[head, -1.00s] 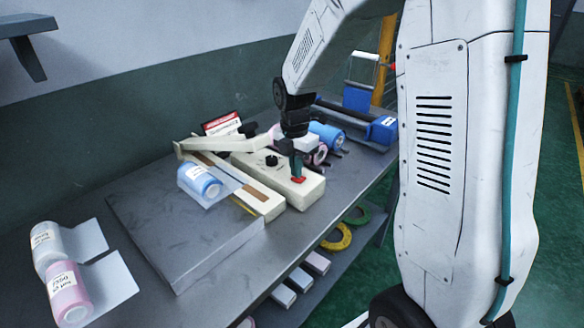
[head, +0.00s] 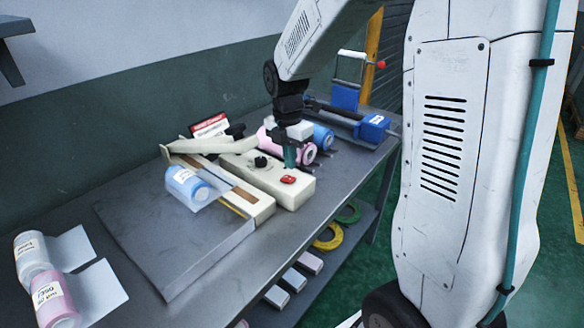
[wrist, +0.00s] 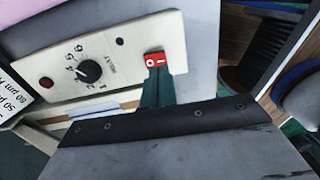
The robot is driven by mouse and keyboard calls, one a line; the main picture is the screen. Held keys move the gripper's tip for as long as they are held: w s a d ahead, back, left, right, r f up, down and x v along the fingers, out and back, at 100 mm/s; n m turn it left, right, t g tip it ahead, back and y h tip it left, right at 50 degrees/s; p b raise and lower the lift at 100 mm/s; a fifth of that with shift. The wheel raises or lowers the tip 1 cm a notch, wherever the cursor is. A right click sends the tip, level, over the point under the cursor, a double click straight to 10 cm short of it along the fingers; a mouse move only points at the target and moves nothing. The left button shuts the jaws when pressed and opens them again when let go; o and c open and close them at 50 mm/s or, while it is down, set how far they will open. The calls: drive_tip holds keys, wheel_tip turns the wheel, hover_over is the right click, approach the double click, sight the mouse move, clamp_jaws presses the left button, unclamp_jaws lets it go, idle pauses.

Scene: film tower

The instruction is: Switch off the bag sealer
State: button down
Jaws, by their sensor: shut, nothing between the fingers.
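The bag sealer (head: 300,196) is a cream box with a long pale arm, on the grey bench. Its red rocker switch (head: 288,180) sits near the right end of its top. In the wrist view the switch (wrist: 154,60) shows white O and I marks; which side is pressed in, I cannot tell. A black numbered dial (wrist: 90,71) and a dark red lamp (wrist: 46,83) are on the same panel. My gripper (head: 290,160) is shut and empty, just above and behind the switch. Its green fingers (wrist: 157,82) overlap the switch's lower edge in the wrist view; contact is unclear.
A blue film roll (head: 186,187) lies beside the sealer. Pink and blue rolls (head: 322,137) and a blue device (head: 371,127) stand behind it. Two rolls (head: 55,300) lie at the left front. The grey board (head: 165,260) is mostly clear.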

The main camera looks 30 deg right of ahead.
sight(289, 178)
wheel_tip(289, 178, up, 10)
drive_tip(key=shift+w+a+r, duration=0.15)
drive_tip(key=shift+w+r, duration=0.1)
drive_tip(key=shift+w, duration=0.05)
idle(0.4)
drive_tip(key=s+a+m+t, duration=0.1)
drive_tip(key=s+a+m, duration=0.1)
drive_tip(key=s+m, duration=0.9)
drive_tip(key=s+a+m, duration=0.3)
drive_tip(key=s+m, duration=0.8)
drive_tip(key=s, duration=0.4)
drive_tip(key=shift+s+a+r+t, duration=0.35)
drive_tip(key=shift+s+r+t, duration=0.05)
